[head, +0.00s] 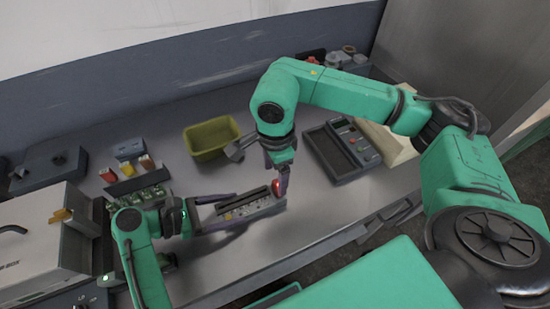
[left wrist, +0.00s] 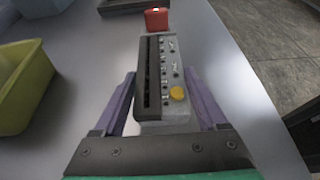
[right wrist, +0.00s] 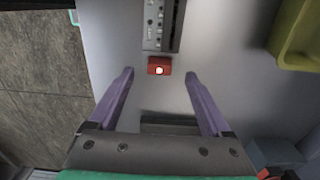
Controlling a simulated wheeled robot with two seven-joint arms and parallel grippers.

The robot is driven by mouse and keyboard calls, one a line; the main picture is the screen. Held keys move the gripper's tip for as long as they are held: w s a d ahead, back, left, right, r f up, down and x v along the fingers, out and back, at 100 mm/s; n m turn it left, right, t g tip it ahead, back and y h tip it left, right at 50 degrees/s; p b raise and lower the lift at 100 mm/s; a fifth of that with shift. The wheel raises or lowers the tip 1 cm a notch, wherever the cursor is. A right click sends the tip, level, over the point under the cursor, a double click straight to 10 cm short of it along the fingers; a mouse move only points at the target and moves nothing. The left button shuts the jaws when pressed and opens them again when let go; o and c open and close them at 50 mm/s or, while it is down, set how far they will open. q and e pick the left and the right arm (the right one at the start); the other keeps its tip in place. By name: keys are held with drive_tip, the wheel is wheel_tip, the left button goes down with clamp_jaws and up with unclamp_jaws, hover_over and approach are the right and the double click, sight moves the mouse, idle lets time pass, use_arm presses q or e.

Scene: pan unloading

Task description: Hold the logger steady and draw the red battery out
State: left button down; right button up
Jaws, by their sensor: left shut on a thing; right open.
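The logger (head: 240,212) is a long grey box lying on the bench, with a dark slot and small knobs. It also shows in the left wrist view (left wrist: 174,75), with a yellow button at its near end. My left gripper (head: 194,214) is shut on this near end, one finger on each side. The red battery (head: 276,187) sits at the logger's other end and sticks out there; how deep it sits is hidden. My right gripper (head: 279,172) is open above that end. In the right wrist view the battery (right wrist: 160,67) lies between and beyond its empty fingertips.
A yellow-green bin (head: 212,140) stands behind the logger. A dark panel device (head: 341,150) stands to the right. Small parts and a dark rack (head: 137,180) are at the left. The bench's front edge runs close in front of the logger.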

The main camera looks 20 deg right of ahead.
sight(275, 186)
wheel_tip(275, 186, down, 6)
drive_tip(key=shift+r, duration=0.2)
drive_tip(key=shift+c, duration=0.3)
clamp_jaws()
